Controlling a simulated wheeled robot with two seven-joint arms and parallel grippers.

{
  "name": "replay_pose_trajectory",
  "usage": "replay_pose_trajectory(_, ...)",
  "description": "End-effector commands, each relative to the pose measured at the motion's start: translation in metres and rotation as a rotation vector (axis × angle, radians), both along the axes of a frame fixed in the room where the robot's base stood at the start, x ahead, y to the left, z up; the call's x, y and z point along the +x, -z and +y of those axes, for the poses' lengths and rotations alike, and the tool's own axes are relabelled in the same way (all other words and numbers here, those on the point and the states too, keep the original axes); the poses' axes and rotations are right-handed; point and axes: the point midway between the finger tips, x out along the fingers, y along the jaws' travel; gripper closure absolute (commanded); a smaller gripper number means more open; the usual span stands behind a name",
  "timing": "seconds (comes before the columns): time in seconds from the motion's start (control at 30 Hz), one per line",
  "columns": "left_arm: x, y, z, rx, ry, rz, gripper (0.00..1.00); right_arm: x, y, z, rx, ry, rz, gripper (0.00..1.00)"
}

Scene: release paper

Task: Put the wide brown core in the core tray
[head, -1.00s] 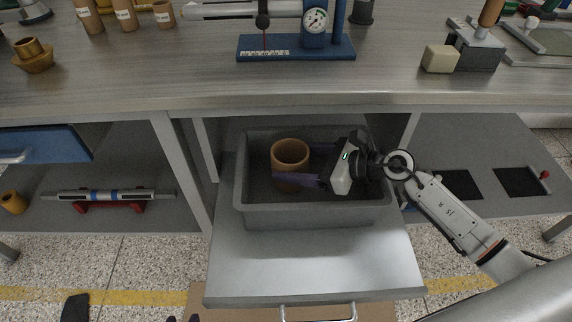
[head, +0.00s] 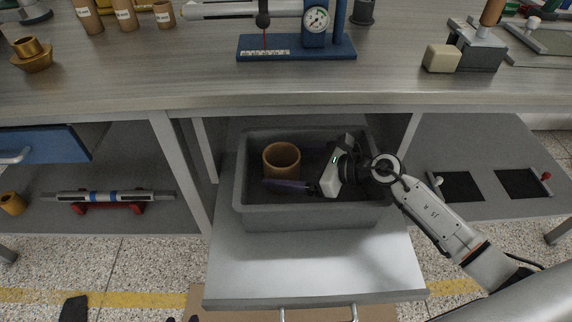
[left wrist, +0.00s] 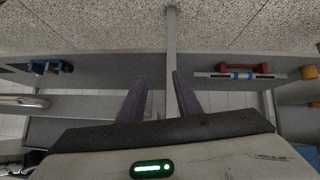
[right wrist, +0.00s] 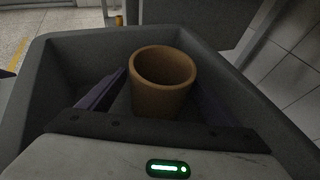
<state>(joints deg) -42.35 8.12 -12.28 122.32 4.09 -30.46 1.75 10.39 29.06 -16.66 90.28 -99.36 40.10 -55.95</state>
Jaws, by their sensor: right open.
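The wide brown core (head: 282,157) stands upright inside the grey core tray (head: 305,219), toward its left side. My right gripper (head: 276,182) is inside the tray with its purple fingers pointing left at the core. In the right wrist view the core (right wrist: 163,80) stands between the two open fingers, with a gap to the left finger; contact on the right side is unclear. The tray's wall (right wrist: 85,47) surrounds it. My left gripper (left wrist: 160,100) shows only in the left wrist view, its fingers apart with nothing between them, facing shelves and floor.
The tray sits on a pulled-out drawer (head: 315,270) below the bench top (head: 200,85). A gauge stand (head: 295,47) and smaller labelled cores (head: 125,15) are on the bench. A roller on red supports (head: 105,197) lies on the left shelf, near another brown core (head: 13,202).

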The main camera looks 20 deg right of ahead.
Motion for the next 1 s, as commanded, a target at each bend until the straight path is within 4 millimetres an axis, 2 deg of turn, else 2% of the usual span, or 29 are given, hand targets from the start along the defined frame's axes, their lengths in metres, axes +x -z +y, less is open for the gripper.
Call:
replay_pose_trajectory(0.17,-0.001,-0.003,0.000,0.005,0.003,0.005,0.69,-0.013,-0.009,-0.014,-0.003,0.001,0.001,0.16)
replay_pose_trajectory(0.4,-0.004,0.000,0.001,0.014,0.006,0.018,0.69,-0.047,-0.029,-0.050,-0.004,0.000,0.003,0.16)
replay_pose_trajectory(0.6,-0.004,0.000,0.002,0.017,0.007,0.019,0.69,-0.068,-0.041,-0.072,-0.002,0.001,0.002,0.16)
replay_pose_trajectory(0.77,-0.002,-0.001,0.002,0.017,0.007,0.016,0.69,-0.075,-0.047,-0.080,0.000,0.000,0.000,0.16)
replay_pose_trajectory(1.0,-0.001,-0.002,0.002,0.017,0.008,0.013,0.69,-0.076,-0.048,-0.081,0.001,0.000,-0.001,0.16)
